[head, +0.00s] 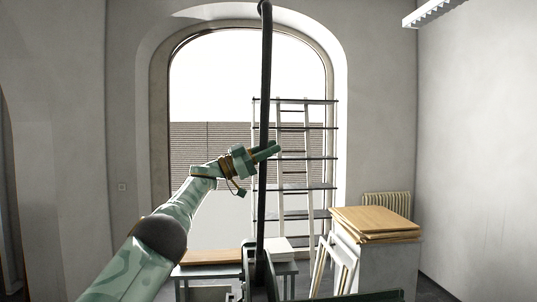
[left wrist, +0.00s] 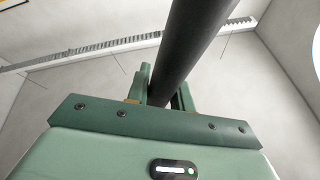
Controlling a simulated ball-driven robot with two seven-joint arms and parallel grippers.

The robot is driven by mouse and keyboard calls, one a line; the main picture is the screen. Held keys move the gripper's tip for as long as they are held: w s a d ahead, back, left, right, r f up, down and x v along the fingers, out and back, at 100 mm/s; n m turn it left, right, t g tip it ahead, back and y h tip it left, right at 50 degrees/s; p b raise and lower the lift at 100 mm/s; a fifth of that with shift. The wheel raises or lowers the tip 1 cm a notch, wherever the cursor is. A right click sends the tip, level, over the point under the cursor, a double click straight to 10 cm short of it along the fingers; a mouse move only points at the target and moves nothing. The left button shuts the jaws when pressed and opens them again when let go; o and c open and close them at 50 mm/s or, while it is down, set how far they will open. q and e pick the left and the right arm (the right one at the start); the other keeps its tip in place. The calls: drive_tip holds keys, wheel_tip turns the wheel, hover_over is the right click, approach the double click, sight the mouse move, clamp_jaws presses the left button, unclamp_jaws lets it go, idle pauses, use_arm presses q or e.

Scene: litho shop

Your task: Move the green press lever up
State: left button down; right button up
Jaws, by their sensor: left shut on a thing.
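The press lever (head: 266,75) is a long dark grey, nearly black bar in the head view; I see no green on it. It stands almost upright, with a rounded top end at the upper edge of the picture and its foot on a dark frame (head: 259,270) low in the middle. My left gripper (head: 267,151) is shut on the lever about halfway up. In the left wrist view the lever (left wrist: 195,40) runs up between the two green fingers, which hide its gripped part. My right gripper is not in view.
Boards (head: 375,219) lie on a grey cabinet (head: 390,265) at the right, with white frames (head: 342,268) leaning against it. A tall shelf rack (head: 331,150) stands before the arched window (head: 205,85). A low table with a brown board (head: 212,257) stands behind my left arm.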

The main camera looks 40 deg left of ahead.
use_arm(q)
drive_tip(key=shift+s+a+r, duration=0.1)
drive_tip(key=shift+a+r, duration=0.05)
drive_tip(key=shift+r, duration=0.25)
drive_tip(key=c, duration=1.4)
unclamp_jaws()
drive_tip(key=shift+o, duration=0.8)
drive_tip(key=shift+w+a+f, duration=0.15)
drive_tip(key=shift+w, duration=0.15)
drive_tip(key=shift+s+f+b, duration=0.1)
drive_tip(key=shift+f+b, duration=0.2)
drive_tip(key=shift+f, duration=0.05)
drive_tip(key=b+v, duration=0.6)
drive_tip(key=v, duration=1)
drive_tip(key=shift+r+b, duration=0.2)
drive_tip(key=shift+b, duration=0.2)
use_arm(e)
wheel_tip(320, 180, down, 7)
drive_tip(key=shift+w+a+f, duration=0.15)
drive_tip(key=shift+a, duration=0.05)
